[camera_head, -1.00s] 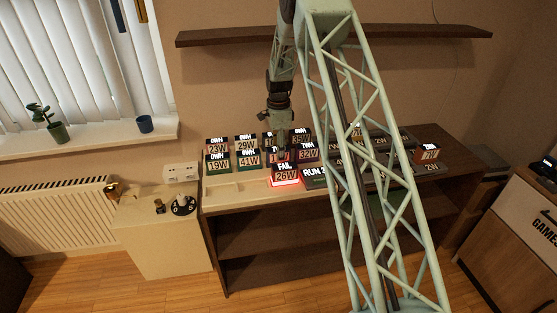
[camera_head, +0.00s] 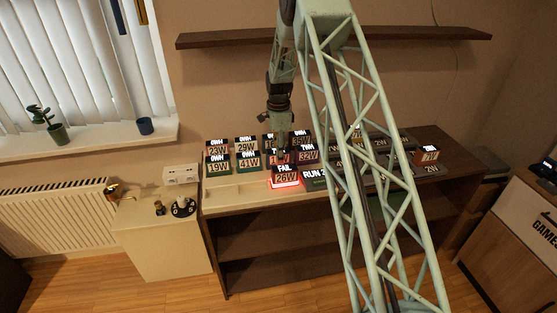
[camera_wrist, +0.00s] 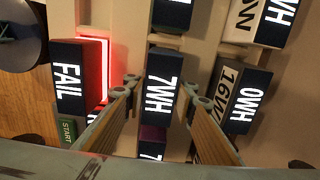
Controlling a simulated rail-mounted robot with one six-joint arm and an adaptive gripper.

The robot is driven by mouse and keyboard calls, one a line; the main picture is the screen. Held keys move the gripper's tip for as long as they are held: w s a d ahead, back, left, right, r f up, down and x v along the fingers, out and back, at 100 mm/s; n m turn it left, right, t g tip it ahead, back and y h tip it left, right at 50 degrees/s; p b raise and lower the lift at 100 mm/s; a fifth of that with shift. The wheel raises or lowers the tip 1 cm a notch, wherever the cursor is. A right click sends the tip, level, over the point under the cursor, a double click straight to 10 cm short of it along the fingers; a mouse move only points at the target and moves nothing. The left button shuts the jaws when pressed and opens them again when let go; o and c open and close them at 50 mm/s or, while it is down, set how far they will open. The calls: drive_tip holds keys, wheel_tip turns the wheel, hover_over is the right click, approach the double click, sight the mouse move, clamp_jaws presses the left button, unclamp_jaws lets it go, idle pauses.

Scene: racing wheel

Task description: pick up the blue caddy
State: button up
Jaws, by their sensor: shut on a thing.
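Several labelled boxes with dark screen tops stand in rows on the bench. My gripper (camera_head: 282,151) is down among them in the head view. In the wrist view its two fingers (camera_wrist: 168,92) stand on either side of a box with a dark navy top reading 7WH (camera_wrist: 163,84), and it is shut on this box. In the head view the arm partly hides that box, and its body colour is hard to tell. I cannot tell which box is the blue caddy.
A box reading FAIL (camera_wrist: 68,82) sits in a red-lit bay close to the left finger. A box reading 0WH (camera_wrist: 246,104) is close to the right finger. A wall shelf (camera_head: 225,38) runs behind the arm. A small blue pot (camera_head: 145,125) stands on the windowsill.

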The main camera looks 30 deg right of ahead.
drive_tip(key=shift+r, duration=0.15)
drive_tip(key=shift+r+p, duration=0.95)
drive_tip(key=shift+r, duration=3.95)
